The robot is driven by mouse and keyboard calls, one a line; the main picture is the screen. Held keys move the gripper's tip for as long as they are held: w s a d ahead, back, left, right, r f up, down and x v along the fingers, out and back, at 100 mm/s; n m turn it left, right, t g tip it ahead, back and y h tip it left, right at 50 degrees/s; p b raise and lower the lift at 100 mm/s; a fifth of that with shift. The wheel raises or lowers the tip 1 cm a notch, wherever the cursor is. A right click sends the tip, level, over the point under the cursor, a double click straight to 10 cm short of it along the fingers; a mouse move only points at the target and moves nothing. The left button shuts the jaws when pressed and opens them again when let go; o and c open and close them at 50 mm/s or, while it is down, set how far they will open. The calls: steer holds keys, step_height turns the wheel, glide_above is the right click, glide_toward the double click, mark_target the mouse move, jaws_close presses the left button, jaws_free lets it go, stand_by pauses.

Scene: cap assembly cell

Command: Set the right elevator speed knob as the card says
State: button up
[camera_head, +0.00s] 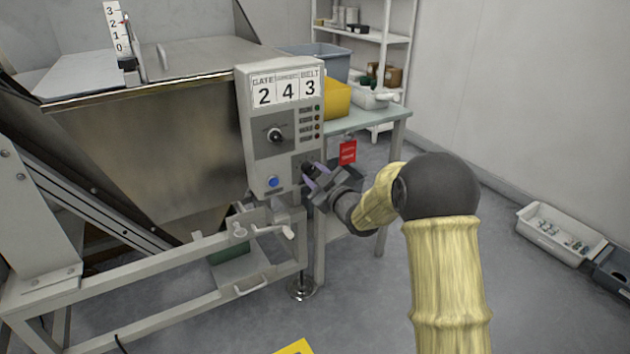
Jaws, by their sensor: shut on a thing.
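A grey control box (262,160) stands on the front of the machine. The card (286,90) on its top shows 2 under GATE, 4 under a small middle label I cannot read, and 3 under BELT. A dark round knob (275,135) with a light pointer sits at mid-panel, untouched. My gripper (310,175) reaches in from the right and is shut on a dark knob (307,167) at the panel's lower right. The fingers hide most of that knob, so its pointer and scale cannot be read.
A steel hopper (150,140) fills the left. A crank handle (275,231) juts out below the box. Open floor lies at the right, before a white bin (560,235).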

steer(key=shift+f+n, duration=0.1)
steer(key=shift+n, duration=0.4)
steer(key=o, duration=1)
steer(key=shift+s, duration=0.1)
steer(key=p+v, duration=0.3)
steer(key=v, duration=1.4)
steer(key=shift+s+d, duration=0.15)
